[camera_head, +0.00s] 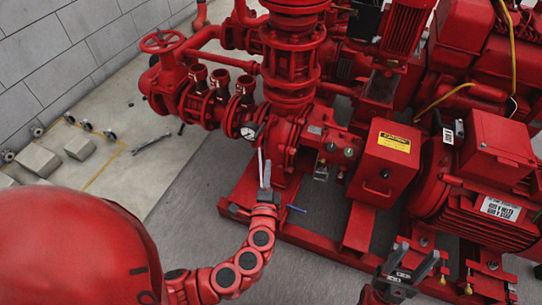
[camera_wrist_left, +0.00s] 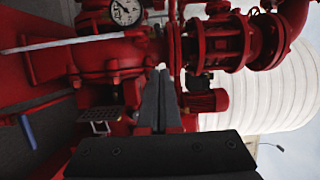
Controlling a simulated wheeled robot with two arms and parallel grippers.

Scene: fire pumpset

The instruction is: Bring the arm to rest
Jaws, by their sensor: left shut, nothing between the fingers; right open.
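My left arm (camera_head: 240,262) is red and jointed, and reaches up from the lower left in the head view. Its grey left gripper (camera_head: 264,170) points at the red pump body (camera_head: 285,150). In the left wrist view its dark fingers (camera_wrist_left: 158,95) lie together with nothing between them. I cannot tell whether the fingertips touch the pump. My right gripper (camera_head: 420,268) is at the lower right in the head view, with its two grey fingers spread and empty, in front of the pumpset's base.
A round gauge (camera_head: 248,133) and a thin white rod (camera_wrist_left: 65,42) are close to the left gripper. A small blue handle (camera_head: 296,208) is near the base frame (camera_head: 325,236). A red handwheel (camera_head: 163,41) stands upper left.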

